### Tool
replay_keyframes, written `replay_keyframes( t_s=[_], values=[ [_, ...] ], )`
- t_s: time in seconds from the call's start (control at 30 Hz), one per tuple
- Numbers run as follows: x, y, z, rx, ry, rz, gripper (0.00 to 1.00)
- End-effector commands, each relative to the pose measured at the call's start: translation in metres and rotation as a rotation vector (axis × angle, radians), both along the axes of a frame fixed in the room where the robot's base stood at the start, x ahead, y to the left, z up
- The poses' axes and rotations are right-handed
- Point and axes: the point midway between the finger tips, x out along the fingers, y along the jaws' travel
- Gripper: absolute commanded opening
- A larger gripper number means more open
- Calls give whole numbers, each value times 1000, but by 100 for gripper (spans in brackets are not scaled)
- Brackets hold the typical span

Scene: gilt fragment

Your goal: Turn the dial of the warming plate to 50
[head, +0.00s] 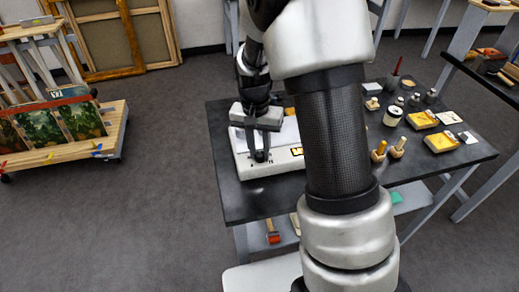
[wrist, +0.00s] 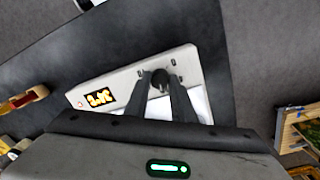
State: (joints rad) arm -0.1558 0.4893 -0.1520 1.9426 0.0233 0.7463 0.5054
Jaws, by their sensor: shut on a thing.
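The warming plate (head: 241,158) is a white, flat box with a pale top, at the left end of the dark table. Its dark, round dial (wrist: 160,75) sits on the front panel in the wrist view. My gripper (head: 259,157) reaches down to the panel from above. In the wrist view its two dark fingers (wrist: 160,80) are closed around the dial, one on each side. Small dark marks surround the dial, but I cannot read its setting. A black label or display with yellow characters (wrist: 99,97) is beside the dial, with a small red spot near it.
On the table (head: 260,198), right of my arm, stand a white tin (head: 392,116), two wooden-topped pieces (head: 388,149), yellow-filled trays (head: 441,142) and small bottles. A cart with paintings (head: 65,125) stands at the left. The floor between is clear.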

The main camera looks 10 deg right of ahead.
Motion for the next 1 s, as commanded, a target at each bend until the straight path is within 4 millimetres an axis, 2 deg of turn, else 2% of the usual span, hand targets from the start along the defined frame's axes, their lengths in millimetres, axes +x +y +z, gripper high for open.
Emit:
replay_keyframes(
  t_s=[0.3, 0.33, 0.37, 0.63, 0.77, 0.87, 1.0],
  values=[
    [0, 0, 0, -1, 0, 0, 0],
    [0, 0, 0, -1, 0, 0, 28],
    [0, 0, 0, -1, 0, 0, 30],
    [0, 0, 0, 0, 0, 1, 30],
    [1, 1, 8, 0, -1, 1, 30],
    [2, 2, 23, 0, -4, 1, 30],
    [3, 4, 55, 1, -5, 2, 30]
  ],
)
